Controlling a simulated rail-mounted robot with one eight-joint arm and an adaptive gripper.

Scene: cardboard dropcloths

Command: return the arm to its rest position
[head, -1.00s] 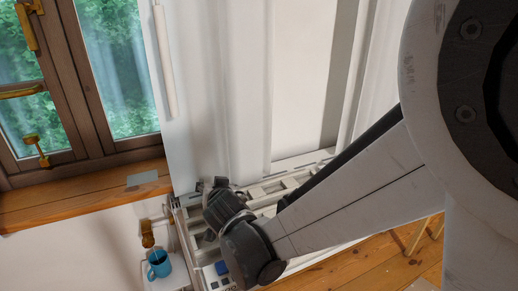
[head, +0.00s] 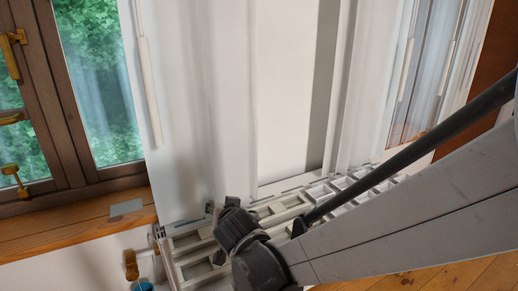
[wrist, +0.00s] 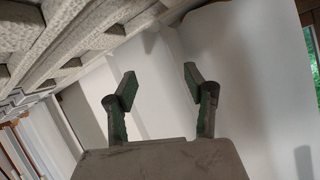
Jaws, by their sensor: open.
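My gripper (wrist: 159,82) shows in the wrist view with its two dark fingers spread apart and nothing between them. In the head view my arm reaches in from the right. The dark wrist end of the arm is low in the middle, in front of a pale slatted structure. The gripper's fingers are small and partly hidden there behind the wrist.
The pale slatted structure (head: 190,243) stands along the wall below white curtains (head: 215,100). It also fills the upper left of the wrist view (wrist: 70,35). A wooden window sill (head: 70,229) is at left. A blue mug (head: 146,287) is cut off at the bottom edge.

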